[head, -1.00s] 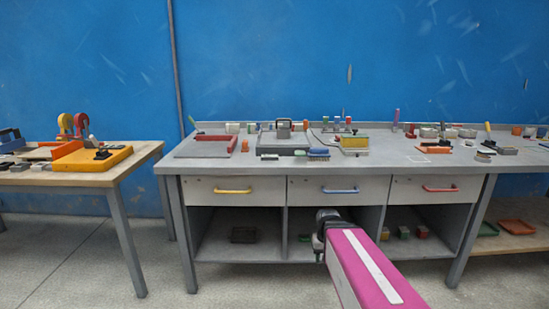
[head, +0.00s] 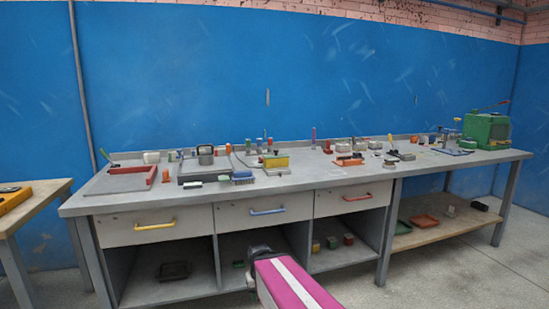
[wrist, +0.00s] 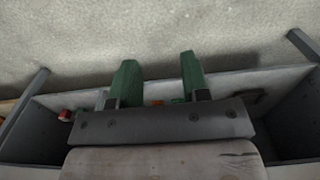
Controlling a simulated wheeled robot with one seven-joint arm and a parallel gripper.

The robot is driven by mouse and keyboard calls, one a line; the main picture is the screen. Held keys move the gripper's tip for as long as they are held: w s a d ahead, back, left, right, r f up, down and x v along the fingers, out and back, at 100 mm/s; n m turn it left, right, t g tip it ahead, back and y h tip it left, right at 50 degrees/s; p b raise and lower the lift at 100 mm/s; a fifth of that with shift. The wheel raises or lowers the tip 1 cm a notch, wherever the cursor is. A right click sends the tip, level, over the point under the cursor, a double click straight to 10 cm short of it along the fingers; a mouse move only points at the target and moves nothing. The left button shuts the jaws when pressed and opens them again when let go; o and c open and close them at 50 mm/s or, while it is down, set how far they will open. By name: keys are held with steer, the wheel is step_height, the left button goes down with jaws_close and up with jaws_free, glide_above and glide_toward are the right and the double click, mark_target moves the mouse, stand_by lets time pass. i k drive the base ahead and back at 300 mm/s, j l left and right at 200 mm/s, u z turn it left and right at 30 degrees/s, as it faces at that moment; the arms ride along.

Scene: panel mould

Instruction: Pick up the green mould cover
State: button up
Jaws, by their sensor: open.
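I cannot pick out the green mould cover for certain. In the head view my pink arm reaches low in front of the bench, and the fingers are hidden there.
A long grey bench (head: 130,198) has three drawers and open shelves, with several tools and blocks on top. Several coloured blocks (head: 332,242) sit on a shelf. A wooden table (head: 40,203) stands at left. The floor at right is clear.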

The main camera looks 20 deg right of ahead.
mark_target(276, 156)
steer(key=l+u, duration=0.2)
steer(key=l, duration=0.25)
steer(key=k+l+u, duration=0.15)
steer(key=l, duration=0.25)
steer(key=l+u, duration=0.2)
steer(key=l, duration=0.25)
